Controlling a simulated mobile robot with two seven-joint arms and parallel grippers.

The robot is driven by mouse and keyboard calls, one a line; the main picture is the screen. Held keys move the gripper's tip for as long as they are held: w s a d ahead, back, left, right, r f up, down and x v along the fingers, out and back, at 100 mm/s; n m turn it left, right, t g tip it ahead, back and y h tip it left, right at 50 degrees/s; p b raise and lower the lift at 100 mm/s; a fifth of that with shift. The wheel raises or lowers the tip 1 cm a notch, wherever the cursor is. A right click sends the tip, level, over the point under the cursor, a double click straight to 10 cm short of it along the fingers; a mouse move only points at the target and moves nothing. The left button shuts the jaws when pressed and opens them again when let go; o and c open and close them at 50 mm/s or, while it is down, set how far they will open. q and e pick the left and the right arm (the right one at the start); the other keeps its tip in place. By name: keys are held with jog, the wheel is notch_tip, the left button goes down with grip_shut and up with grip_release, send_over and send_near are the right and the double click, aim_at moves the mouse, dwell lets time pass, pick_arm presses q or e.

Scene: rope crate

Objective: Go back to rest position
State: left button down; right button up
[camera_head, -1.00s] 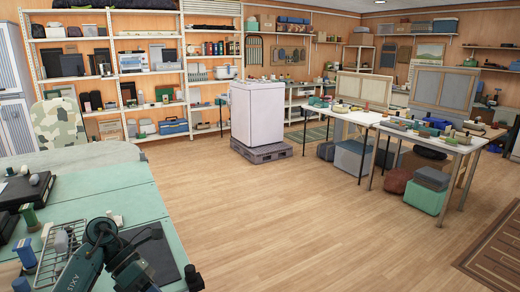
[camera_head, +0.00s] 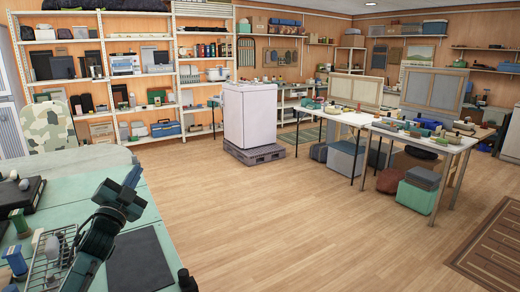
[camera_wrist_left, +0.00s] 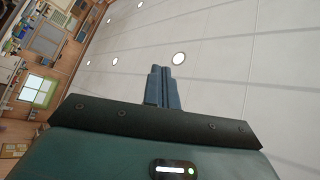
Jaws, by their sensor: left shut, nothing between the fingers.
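My left gripper (camera_head: 133,176) is raised over the green-topped bench at the lower left of the head view, pointing upward. In the left wrist view its two blue-grey fingers (camera_wrist_left: 163,86) are together with nothing between them, against the pale ceiling. My right gripper is not in view.
The green bench (camera_head: 82,192) holds a wire rack (camera_head: 48,262), a black case (camera_head: 20,192), a dark flat mat (camera_head: 139,260) and small items. A white cabinet (camera_head: 249,115) on a dark pallet and laden tables stand further off.

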pick_arm(q)
jog(key=w+a+f+n+g+y, duration=0.1)
jog(key=a+f+n+g+y, duration=0.35)
jog(key=f+n, duration=0.5)
jog(key=s+d+f+m+g+h, duration=0.1)
jog(key=s+d+f, duration=0.3)
jog(key=f, duration=0.2)
jog(key=s+d+f+m+g+h, duration=0.1)
jog(key=s+d+f+g, duration=0.1)
jog(key=s+d+f, duration=0.4)
jog(key=s+d+f+g+h, duration=0.1)
jog(key=s+d+f, duration=0.3)
jog(key=s, duration=0.5)
jog(key=s+d+f+g+h, duration=0.1)
jog(key=s+d+f, duration=0.3)
jog(key=s, duration=0.6)
jog(key=s+d+f+g+h, duration=0.1)
jog(key=s+d+f, duration=0.3)
jog(key=s, duration=0.6)
jog(key=shift+f+n+g, duration=0.45)
jog(key=shift+f+g, duration=0.2)
jog(key=shift+f, duration=0.1)
